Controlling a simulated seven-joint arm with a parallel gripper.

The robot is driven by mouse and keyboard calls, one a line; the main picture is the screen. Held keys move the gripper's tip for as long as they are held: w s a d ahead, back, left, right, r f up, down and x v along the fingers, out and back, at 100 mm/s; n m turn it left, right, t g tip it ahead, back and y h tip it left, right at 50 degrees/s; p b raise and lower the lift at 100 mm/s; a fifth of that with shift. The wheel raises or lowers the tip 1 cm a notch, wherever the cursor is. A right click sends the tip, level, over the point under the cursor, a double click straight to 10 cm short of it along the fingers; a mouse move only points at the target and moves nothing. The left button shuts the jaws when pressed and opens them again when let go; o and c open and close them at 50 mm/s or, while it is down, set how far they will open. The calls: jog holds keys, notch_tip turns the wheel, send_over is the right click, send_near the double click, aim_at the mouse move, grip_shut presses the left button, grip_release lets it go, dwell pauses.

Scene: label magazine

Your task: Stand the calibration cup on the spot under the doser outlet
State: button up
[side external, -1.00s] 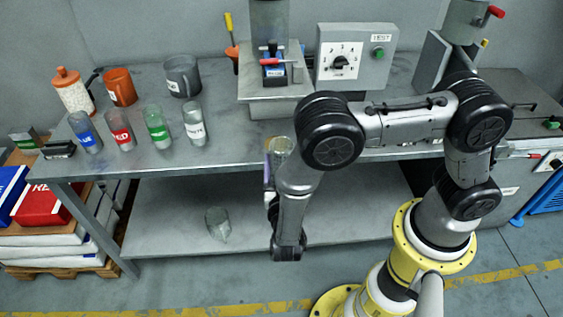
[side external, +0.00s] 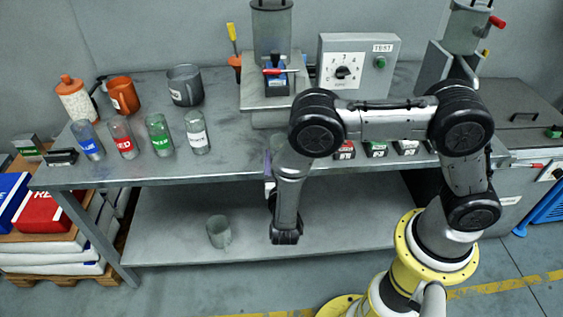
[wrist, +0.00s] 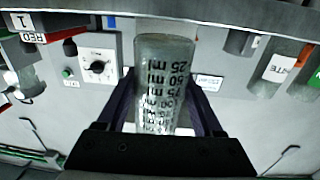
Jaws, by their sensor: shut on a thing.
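The calibration cup (wrist: 164,62) is a clear, tall cup with dark ml marks, seen in the wrist view. My gripper (wrist: 163,88) is shut on it, with one dark finger on each side. The marks appear upside down in that view. The doser (side external: 272,35) stands at the back of the bench, with a clear hopper above a blue body and red lever. The spot under its outlet cannot be made out.
A control box (side external: 356,65) stands right of the doser. Several labelled bottles (side external: 158,135), an orange mug (side external: 123,95) and a grey mug (side external: 184,86) are at the left. Small labelled boxes (side external: 376,150) line the front edge. A clear vessel (side external: 218,232) is on the lower shelf.

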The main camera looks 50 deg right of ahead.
jog(key=shift+x, duration=4.55)
jog(key=shift+w+a+f, duration=0.1)
jog(key=shift+w+f, duration=0.05)
jog(key=shift+f, duration=0.4)
jog(key=o, duration=1.4)
jog(key=shift+c, duration=0.2)
jog(key=shift+a, duration=0.15)
